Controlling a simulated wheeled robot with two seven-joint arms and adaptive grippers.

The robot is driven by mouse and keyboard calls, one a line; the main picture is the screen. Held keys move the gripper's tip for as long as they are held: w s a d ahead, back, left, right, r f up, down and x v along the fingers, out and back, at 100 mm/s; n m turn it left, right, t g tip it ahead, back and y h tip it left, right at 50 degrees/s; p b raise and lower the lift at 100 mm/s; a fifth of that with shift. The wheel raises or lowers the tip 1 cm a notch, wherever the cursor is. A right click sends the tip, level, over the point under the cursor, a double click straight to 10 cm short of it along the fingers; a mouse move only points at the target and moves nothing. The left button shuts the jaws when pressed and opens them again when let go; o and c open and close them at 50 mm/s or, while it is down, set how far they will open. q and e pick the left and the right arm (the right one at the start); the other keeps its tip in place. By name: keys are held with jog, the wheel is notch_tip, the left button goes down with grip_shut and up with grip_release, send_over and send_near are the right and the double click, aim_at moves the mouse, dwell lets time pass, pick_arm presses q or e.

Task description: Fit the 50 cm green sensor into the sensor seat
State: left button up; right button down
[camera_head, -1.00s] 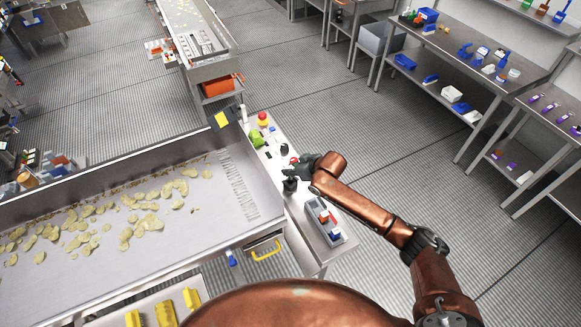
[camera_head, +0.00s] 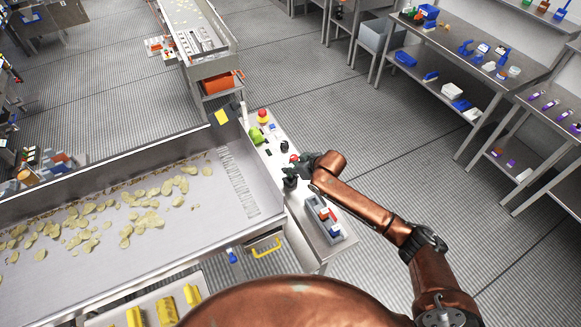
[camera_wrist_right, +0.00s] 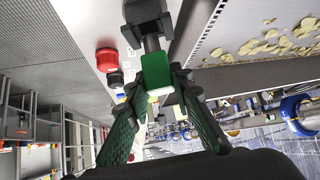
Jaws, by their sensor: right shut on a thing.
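My right gripper (camera_head: 299,171) is at the end of the copper arm, over the narrow panel beside the conveyor. A black fixture (camera_wrist_right: 147,20), possibly the sensor seat, stands right at the block's far end. A dark upright piece (camera_head: 289,184) shows beneath the gripper in the head view. I cannot tell whether block and fixture touch or are joined. My left gripper is out of view.
A red button (camera_wrist_right: 107,60) and a black knob (camera_wrist_right: 115,79) sit close beside the gripper. A green item (camera_head: 256,135) and a red-and-yellow button (camera_head: 262,115) stand farther along the panel. A grey bin (camera_head: 325,220) with coloured blocks lies nearer. The conveyor (camera_head: 218,215) carries chips.

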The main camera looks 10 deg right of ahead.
jog(key=shift+p, duration=0.75)
dwell(1.1)
jog(key=shift+f+b, duration=0.7)
jog(key=shift+f, duration=1.05)
jog(key=c, duration=1.6)
grip_release()
jog(key=shift+s+d+r, duration=0.1)
jog(key=shift+s+r, duration=0.05)
jog(key=v, duration=1.1)
jog(key=shift+s+d+r, duration=0.1)
jog(key=shift+s+r, duration=0.1)
